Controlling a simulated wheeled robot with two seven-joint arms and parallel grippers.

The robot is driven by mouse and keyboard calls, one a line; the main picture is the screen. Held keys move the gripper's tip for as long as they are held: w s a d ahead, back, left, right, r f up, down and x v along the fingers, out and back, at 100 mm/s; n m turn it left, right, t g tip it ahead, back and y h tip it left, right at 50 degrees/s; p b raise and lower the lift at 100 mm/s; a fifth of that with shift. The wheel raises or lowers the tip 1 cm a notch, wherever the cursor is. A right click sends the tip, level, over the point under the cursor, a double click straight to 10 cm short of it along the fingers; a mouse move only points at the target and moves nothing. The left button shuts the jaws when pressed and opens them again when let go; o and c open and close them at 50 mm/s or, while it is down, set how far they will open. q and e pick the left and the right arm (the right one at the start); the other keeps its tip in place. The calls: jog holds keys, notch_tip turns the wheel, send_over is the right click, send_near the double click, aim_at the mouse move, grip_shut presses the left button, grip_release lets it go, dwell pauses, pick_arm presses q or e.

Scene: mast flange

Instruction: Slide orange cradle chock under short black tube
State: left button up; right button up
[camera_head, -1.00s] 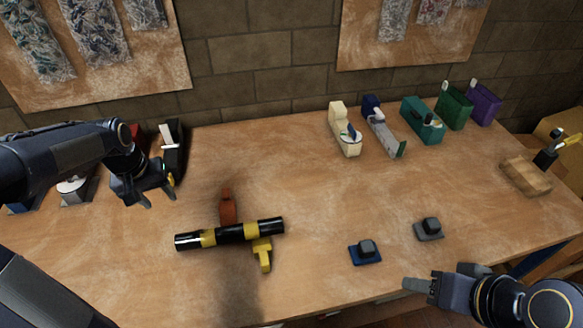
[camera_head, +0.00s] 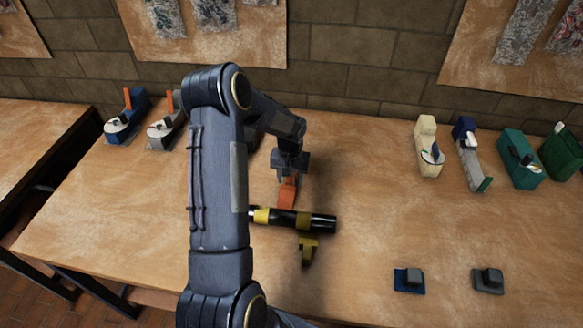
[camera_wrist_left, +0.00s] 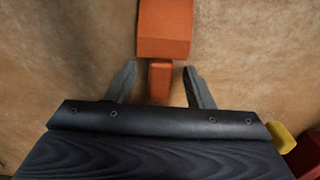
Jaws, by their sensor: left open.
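The orange cradle chock (camera_head: 287,194) lies on the table just behind the short black tube (camera_head: 318,222), which has yellow bands. A yellow chock (camera_head: 308,248) sits at the tube's front side. My left gripper (camera_head: 289,180) is over the chock's rear end. In the left wrist view the open fingers of my left gripper (camera_wrist_left: 160,85) stand on both sides of the narrow handle of the orange chock (camera_wrist_left: 165,30), with gaps on each side. My left arm hides the tube's left end. My right gripper is out of view.
A blue block with a dark knob (camera_head: 409,280) and a grey one (camera_head: 488,280) lie at the front right. Several tools stand along the back, including a cream one (camera_head: 428,146) and a teal one (camera_head: 519,158). The table between tube and cream tool is clear.

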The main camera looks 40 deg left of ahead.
aim_at(288, 189)
pick_arm(q)
jog(key=shift+f, duration=0.65)
grip_shut()
jog(key=shift+s, duration=0.1)
jog(key=shift+s+d, duration=0.15)
jog(key=shift+s, duration=0.05)
jog(key=shift+s+d+r+b, duration=0.1)
jog(key=shift+s+d+b, duration=0.2)
jog(key=shift+s, duration=0.35)
jog(key=shift+s+d+b, duration=0.15)
jog(key=shift+s+d, duration=0.25)
jog(key=shift+s, duration=0.2)
grip_release()
